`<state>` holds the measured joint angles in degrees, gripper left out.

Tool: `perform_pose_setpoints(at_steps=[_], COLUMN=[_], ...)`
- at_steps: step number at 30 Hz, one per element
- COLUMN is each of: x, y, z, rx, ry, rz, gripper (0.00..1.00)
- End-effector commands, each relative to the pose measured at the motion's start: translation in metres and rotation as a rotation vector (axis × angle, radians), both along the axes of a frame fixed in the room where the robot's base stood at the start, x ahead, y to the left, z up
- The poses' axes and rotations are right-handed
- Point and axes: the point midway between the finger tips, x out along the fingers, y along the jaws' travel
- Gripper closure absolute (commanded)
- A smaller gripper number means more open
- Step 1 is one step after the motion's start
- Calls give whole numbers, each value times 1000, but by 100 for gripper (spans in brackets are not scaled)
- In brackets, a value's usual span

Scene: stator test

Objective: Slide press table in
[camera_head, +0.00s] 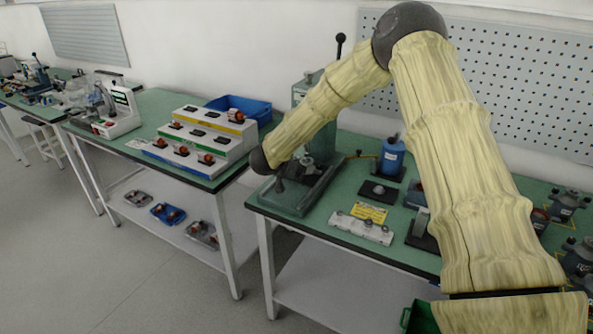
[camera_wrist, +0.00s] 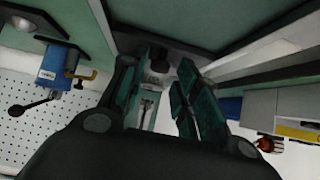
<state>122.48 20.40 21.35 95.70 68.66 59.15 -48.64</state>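The green press (camera_head: 303,88) stands on the middle workbench, its black-knobbed lever (camera_head: 340,42) raised. Its flat green base (camera_head: 297,203) carries a small grey fixture (camera_head: 309,162), which seems to be the press table; my arm partly covers it. My gripper (camera_head: 279,183) is at the left side of the press, low over the base, small and dark in the head view. In the wrist view, my gripper (camera_wrist: 158,75) has its two green fingers spread apart. A dark round knob-like part (camera_wrist: 158,56) shows between or beyond them; I cannot tell whether they touch it.
A blue bottle-like device (camera_head: 392,157) stands right of the press, near a yellow label (camera_head: 370,212) and a light grey strip fixture (camera_head: 361,229). A stepped part rack (camera_head: 205,137) and blue bin (camera_head: 240,107) are on the left bench. A pegboard (camera_head: 520,80) is behind.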

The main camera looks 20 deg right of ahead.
Motion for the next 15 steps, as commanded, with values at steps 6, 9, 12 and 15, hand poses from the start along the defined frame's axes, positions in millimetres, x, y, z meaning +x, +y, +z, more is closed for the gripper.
perform_pose_setpoints(at_steps=[6,9,12,15], x=[-8,-12,-15,-19], y=[10,15,20,24], z=[14,19,24,28], rx=[-1,-1,-1,-1], ry=[1,1,1,2], rz=[1,0,1,1], gripper=[69,69,69,69])
